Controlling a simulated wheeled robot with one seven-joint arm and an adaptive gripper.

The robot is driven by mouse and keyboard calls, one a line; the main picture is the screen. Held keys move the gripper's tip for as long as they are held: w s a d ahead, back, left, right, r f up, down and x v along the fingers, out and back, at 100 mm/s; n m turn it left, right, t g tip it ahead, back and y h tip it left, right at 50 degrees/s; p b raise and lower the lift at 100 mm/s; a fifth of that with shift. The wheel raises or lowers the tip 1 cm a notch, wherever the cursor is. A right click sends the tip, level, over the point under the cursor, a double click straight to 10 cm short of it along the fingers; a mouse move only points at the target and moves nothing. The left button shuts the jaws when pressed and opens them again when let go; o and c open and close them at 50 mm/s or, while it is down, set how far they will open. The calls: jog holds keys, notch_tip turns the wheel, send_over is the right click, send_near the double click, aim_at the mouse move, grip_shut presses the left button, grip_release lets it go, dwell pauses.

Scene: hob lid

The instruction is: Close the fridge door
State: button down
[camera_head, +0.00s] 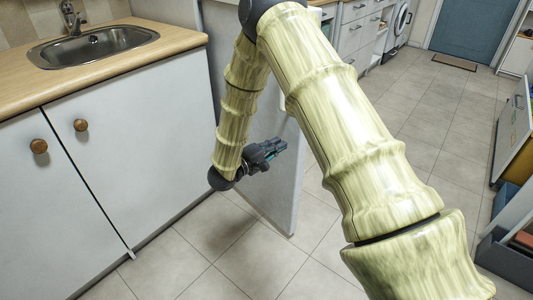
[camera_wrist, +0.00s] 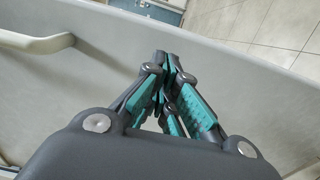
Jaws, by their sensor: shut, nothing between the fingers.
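The fridge door (camera_head: 280,205) stands open as a pale grey panel jutting out over the floor, beyond the sink counter. My arm hides part of it. In the wrist view the door's pale face (camera_wrist: 100,75) fills much of the picture, with a light bar handle (camera_wrist: 35,43) at the left. My gripper (camera_head: 281,146) is shut and empty, in front of the door panel. In the wrist view its fingertips (camera_wrist: 171,65) point at the door face, to the right of the handle. I cannot tell whether they touch it. The fridge inside is hidden.
A counter with a sink (camera_head: 92,45) and white cupboards (camera_head: 100,170) stands at the left. Tiled floor (camera_head: 430,130) is free beyond the door. Open drawers or bins (camera_head: 515,235) stand at the right edge. A blue door (camera_head: 477,28) is at the far end.

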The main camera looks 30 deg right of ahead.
aim_at(290, 137)
jog(key=shift+b+x, duration=0.3)
jog(key=shift+x, duration=1.4)
jog(key=shift+d, duration=0.1)
